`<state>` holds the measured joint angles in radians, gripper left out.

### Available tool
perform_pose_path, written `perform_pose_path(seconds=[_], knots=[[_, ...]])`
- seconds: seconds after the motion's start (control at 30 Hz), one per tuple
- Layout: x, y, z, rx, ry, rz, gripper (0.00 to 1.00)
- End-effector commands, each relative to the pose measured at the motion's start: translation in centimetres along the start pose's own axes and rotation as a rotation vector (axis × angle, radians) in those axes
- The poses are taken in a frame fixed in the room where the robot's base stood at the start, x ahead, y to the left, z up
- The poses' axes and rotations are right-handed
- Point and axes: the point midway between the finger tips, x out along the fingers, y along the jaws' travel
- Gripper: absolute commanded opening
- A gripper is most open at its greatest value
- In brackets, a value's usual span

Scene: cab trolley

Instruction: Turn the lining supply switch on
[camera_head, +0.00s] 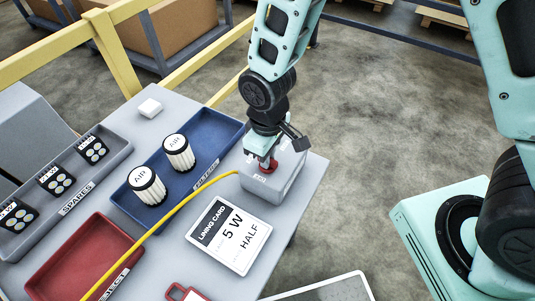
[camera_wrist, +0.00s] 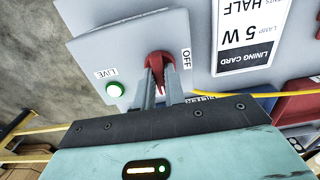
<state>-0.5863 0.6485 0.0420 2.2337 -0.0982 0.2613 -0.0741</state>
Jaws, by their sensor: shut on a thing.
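The lining supply switch is a red handle (camera_wrist: 158,62) on a grey box (camera_head: 284,184) at the right end of the table. The red handle also shows in the head view (camera_head: 269,166). My gripper (camera_wrist: 166,88) comes down from above, with its two fingers shut on the red handle. The fingers cover part of the handle, so its exact angle is hard to tell. An OFF label (camera_wrist: 186,59) is beside the handle. A round green lamp (camera_wrist: 115,90) marked LIVE looks bright. I cannot see an ON label.
A yellow cable (camera_head: 160,222) runs from the box across the table. A lining card (camera_head: 230,235) reads 5 W and HALF. A blue tray (camera_head: 219,127) with two white AIR filters, a grey SPARES tray (camera_head: 104,145) and a red tray (camera_head: 91,254) stand to the left.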

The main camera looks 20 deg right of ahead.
Motion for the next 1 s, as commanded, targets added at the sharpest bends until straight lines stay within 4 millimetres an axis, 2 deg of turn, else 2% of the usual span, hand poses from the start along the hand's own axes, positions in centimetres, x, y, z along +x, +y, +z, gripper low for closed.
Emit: perform_pose_path(seconds=[0.47,0.5,0.57,0.6,0.87,1.0], knots=[[-0.10,0.07,-0.07,0.018,0.002,0.001,0.00],[-0.10,0.07,-0.07,0.018,0.002,0.001,0.15],[-0.10,0.06,-0.06,0.018,0.002,0.001,0.31],[-0.09,0.06,-0.06,0.018,0.002,0.001,0.34],[-0.10,0.03,-0.03,0.016,0.001,0.000,0.34],[-0.97,0.03,-0.11,0.016,0.004,0.000,0.34]])
